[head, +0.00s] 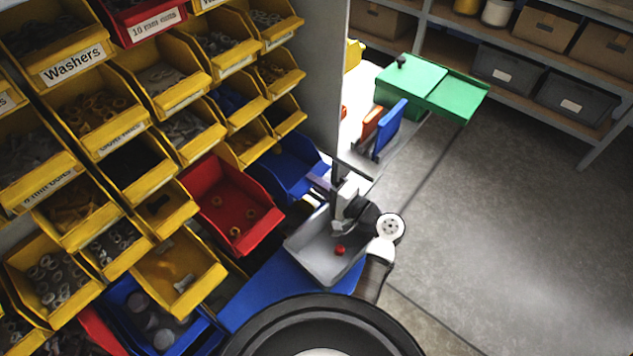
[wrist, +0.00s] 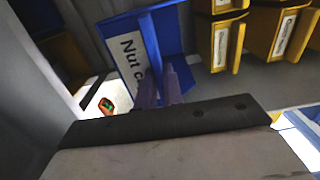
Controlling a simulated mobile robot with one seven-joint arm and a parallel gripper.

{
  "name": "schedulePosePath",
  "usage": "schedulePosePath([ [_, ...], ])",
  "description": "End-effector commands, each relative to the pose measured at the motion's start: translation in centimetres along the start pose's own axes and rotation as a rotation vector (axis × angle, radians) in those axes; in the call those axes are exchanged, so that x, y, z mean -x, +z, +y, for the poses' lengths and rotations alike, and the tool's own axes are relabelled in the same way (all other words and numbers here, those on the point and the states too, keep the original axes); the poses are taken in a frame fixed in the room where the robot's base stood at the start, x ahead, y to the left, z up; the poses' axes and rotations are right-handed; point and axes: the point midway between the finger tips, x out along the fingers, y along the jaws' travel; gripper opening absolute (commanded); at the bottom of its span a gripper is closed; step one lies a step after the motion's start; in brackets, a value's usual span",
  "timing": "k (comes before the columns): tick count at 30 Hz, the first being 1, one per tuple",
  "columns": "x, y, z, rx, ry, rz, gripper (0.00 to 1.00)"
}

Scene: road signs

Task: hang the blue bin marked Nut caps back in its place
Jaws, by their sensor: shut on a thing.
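The blue bin marked Nut caps (wrist: 172,32) fills the top middle of the wrist view, tilted there, with its white label (wrist: 130,62) partly readable as "Nut c". My gripper (wrist: 160,88) is shut on the bin at its label side. In the head view a blue bin (head: 288,165) sits at my gripper (head: 318,186), close to the grey panel and right of a red bin. My gripper partly covers its near side. Whether its back is hooked on the panel cannot be told.
Yellow bins of hardware (head: 180,85) cover the panel at left, with a red bin (head: 222,203) beside the blue one. A grey tray (head: 318,255) with a small red ball lies below my gripper. A green box (head: 432,92) stands behind at right. Open floor lies right.

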Motion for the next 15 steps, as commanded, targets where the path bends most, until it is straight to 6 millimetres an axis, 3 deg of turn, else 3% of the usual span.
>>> schedulePosePath([
  [10, -0.01, 0.0, -0.09, 0.001, -0.001, 0.0, 0.0],
  [11, 0.0, 0.0, -0.09, 0.001, -0.001, 0.0, 0.11],
  [15, 0.0, 0.0, -0.08, 0.001, -0.001, 0.0, 0.3],
])
